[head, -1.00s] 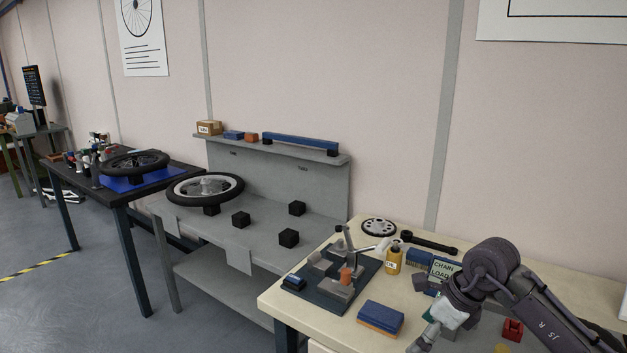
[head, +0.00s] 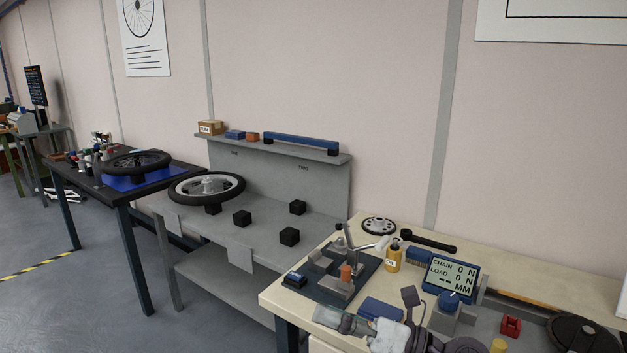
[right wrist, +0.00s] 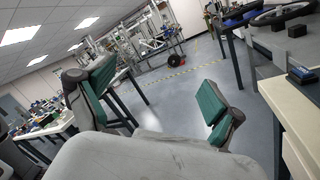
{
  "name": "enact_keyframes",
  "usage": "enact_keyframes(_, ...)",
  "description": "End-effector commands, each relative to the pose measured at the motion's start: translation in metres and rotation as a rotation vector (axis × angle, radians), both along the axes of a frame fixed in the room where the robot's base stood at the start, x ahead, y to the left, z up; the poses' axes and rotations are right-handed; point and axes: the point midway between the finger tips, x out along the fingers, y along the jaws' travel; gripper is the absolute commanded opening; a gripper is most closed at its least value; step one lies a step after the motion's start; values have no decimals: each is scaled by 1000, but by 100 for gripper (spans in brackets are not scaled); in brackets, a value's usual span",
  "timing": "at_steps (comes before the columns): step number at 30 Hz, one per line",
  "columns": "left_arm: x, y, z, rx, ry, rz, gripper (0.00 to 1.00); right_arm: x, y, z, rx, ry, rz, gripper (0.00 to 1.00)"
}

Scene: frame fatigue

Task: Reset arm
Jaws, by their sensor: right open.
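My right gripper (head: 364,303) is at the front edge of the cream bench in the head view, open and empty. Its two green-padded fingers stand wide apart in the right wrist view (right wrist: 160,92), with only floor and distant furniture between them. A dark fixture plate (head: 318,283) on the bench carries grey blocks, an orange piece (head: 346,272) and a metal lever arm (head: 366,247) with a pale end. The gripper is in front of this fixture; contact cannot be told. A display (head: 452,276) reads chain 0 N, load 0 N and dashes for MM. My left gripper is out of view.
A blue box (head: 381,309) lies partly hidden behind my gripper. A yellow bottle (head: 393,259), a chainring (head: 378,226) and a black crank (head: 429,240) are further back. A red block (head: 511,326) lies right. A grey bench (head: 265,222) with a wheel stands left.

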Motion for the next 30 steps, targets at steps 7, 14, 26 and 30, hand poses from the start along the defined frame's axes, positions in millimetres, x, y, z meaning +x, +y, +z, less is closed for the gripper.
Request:
enact_keyframes(7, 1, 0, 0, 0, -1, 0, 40, 17, -89, 13, 811, 487, -411, 93)
enact_keyframes(14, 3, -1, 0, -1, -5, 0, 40, -14, -182, -114, 1319, 1083, -921, 93)
enact_keyframes(26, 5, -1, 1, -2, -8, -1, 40, -167, -197, -261, 1506, 1798, -1555, 93)
enact_keyframes(30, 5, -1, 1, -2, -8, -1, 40, -211, -190, -278, 1484, 1952, -1693, 93)
